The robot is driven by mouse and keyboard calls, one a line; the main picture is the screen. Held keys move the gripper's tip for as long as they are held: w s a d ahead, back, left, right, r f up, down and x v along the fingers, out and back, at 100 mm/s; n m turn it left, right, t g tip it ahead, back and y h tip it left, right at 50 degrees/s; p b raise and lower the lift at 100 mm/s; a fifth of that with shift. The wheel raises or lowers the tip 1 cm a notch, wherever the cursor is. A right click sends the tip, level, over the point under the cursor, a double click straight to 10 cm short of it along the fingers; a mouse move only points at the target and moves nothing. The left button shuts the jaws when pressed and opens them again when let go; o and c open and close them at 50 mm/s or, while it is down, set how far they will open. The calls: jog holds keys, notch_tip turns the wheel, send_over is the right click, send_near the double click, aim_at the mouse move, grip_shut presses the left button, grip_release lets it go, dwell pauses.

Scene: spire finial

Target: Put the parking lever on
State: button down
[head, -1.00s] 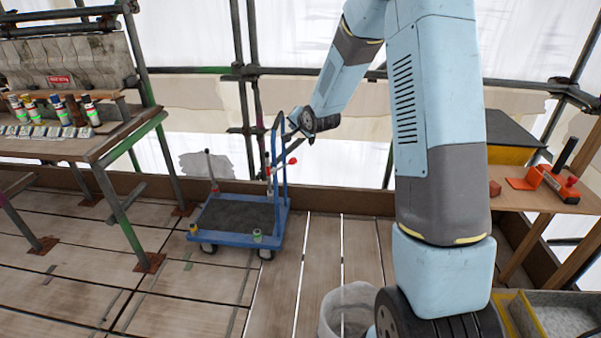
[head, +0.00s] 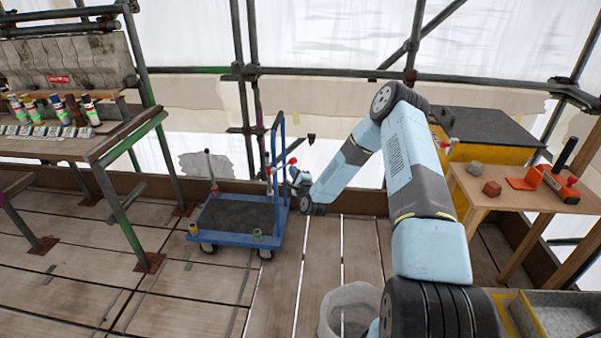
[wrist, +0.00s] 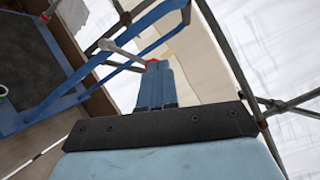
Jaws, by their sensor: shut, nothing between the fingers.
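The blue trolley (head: 237,238) stands on the planks, with a dark mat on its deck and a tall blue push handle (head: 278,130) at its right end. A lever with a red knob (head: 292,161) sticks out to the right from the handle side. In the wrist view, its grey rod (wrist: 120,53) runs to a red end right at my fingertips. My gripper (head: 294,173) is just below the knob, beside the handle. In the wrist view, my gripper (wrist: 153,72) shows its blue fingers shut together. They hide part of the knob, and I cannot tell whether they touch it.
Another upright lever (head: 209,168) with a red base stands at the trolley's left end. A white bin (head: 350,308) stands in front. A workbench (head: 90,145) with bottles is on the left; a wooden table (head: 520,195) with tools is on the right. Planks between are clear.

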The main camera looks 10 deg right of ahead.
aim_at(284, 166)
jog(key=s+d+f+m+t+h, duration=0.2)
jog(key=s+f+m+h, duration=0.3)
jog(key=f+m, duration=0.3)
notch_tip(284, 166, down, 2)
jog(key=shift+d+f+m+h, duration=0.2)
jog(key=shift+d+m+h, duration=0.1)
jog(key=shift+d+m, duration=0.15)
jog(key=shift+w, duration=0.1)
jog(key=a+r+x, duration=0.1)
jog(key=r+x, duration=0.1)
jog(key=x, duration=1)
jog(key=shift+w+a+r, duration=0.2)
jog(key=shift+a+r, duration=0.1)
jog(key=shift+a, duration=0.15)
